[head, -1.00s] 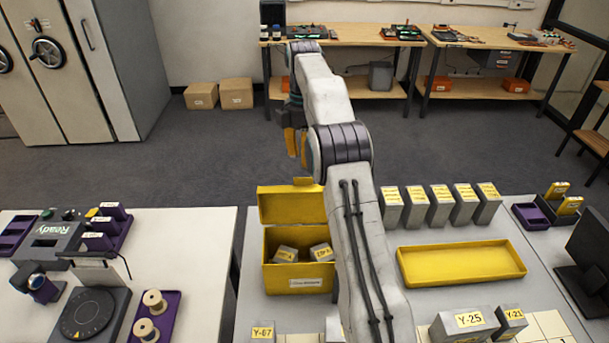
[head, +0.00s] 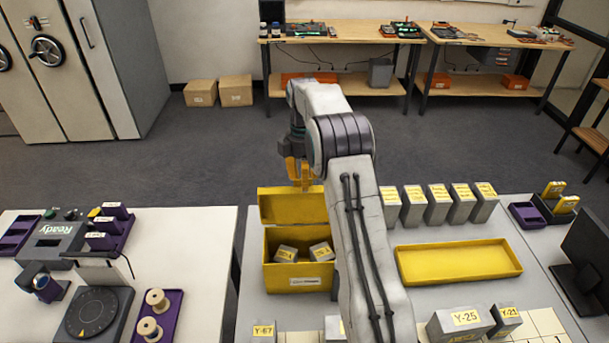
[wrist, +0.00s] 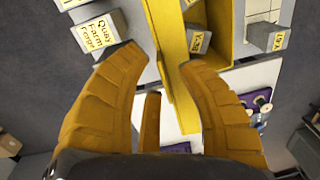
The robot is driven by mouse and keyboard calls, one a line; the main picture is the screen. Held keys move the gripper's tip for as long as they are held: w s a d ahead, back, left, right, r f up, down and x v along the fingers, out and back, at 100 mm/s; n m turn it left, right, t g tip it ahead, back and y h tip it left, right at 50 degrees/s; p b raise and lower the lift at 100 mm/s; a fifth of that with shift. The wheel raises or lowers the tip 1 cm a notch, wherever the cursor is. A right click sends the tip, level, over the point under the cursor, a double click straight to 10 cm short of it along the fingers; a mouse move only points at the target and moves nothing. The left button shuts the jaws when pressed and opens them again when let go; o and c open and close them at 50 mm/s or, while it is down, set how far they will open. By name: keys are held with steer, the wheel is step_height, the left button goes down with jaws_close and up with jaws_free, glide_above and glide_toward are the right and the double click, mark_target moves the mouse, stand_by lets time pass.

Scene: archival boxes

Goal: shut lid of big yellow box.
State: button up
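The big yellow box (head: 270,277) stands on the grey table with its lid (head: 290,207) open, standing up at the back edge. Small grey boxes with yellow labels show inside it. My gripper (head: 299,181) is just above the top of the lid and overlaps its upper edge in the head view. The box's yellow wall (wrist: 222,55) is to the right. I cannot tell whether a finger touches the lid.
A row of grey labelled boxes (head: 438,204) stands right of the box, with a shallow yellow tray (head: 460,264) in front. Grey boxes Y-67 (head: 263,332) and Y-25 (head: 460,325) are near the front. A white table (head: 190,250) is at left.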

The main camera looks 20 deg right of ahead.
steer(key=shift+f, duration=0.25)
jaws_close()
stand_by(0.3)
